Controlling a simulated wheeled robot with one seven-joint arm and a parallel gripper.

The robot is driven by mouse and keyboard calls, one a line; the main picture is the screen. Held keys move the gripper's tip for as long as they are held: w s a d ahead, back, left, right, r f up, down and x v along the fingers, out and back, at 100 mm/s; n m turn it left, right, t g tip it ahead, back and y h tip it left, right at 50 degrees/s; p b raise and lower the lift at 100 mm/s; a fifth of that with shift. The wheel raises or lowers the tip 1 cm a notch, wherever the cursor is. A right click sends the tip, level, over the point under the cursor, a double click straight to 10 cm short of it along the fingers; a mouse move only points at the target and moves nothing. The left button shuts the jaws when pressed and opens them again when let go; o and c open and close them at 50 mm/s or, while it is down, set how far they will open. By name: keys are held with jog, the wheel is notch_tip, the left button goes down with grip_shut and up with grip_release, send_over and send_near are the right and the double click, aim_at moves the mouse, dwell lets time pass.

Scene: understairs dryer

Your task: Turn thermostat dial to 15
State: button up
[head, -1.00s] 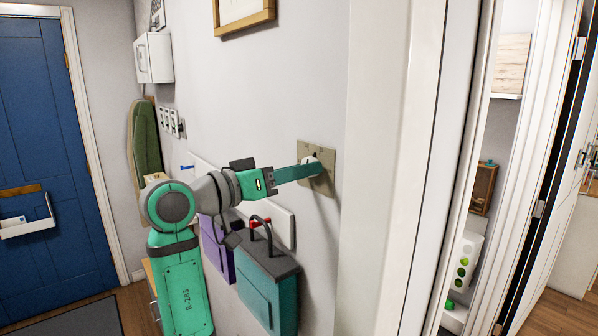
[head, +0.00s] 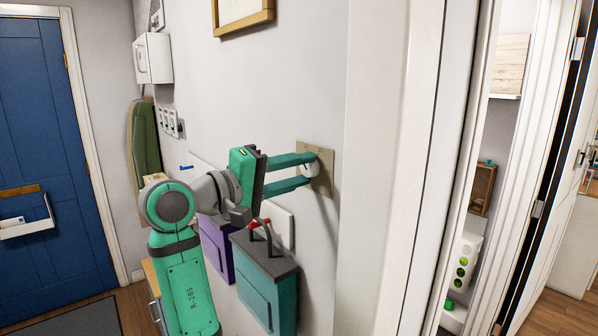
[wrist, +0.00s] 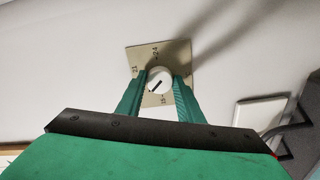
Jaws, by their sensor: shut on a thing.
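The thermostat dial (wrist: 158,80) is a round white knob with a dark pointer line on a beige square plate (wrist: 152,57). In the wrist view the plate carries printed numbers, with 24 near the top, 21 at the left and 15 below the knob. The dark line lies diagonally, from upper right to lower left. In the head view the plate (head: 322,152) is fixed to the wall. My gripper (head: 310,169) has its two green fingers on opposite sides of the knob, shut on it. In the wrist view my gripper (wrist: 161,84) partly covers the plate.
A purple box (head: 216,248) and a teal box (head: 268,291) hang on the wall below my arm. A white panel (head: 281,226) is beneath the thermostat. A framed picture (head: 243,16) is above, and a white door frame (head: 385,170) stands to the right.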

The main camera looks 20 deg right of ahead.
jog(key=n, duration=0.4)
jog(key=shift+a+n, duration=0.1)
jog(key=shift+n, duration=2.6)
jog(key=shift+w, duration=0.1)
jog(key=o, duration=1.1)
jog(key=shift+r, duration=0.1)
jog(key=shift+c, duration=0.2)
jog(key=shift+a, duration=0.1)
jog(key=v, duration=1)
jog(key=shift+a, duration=0.3)
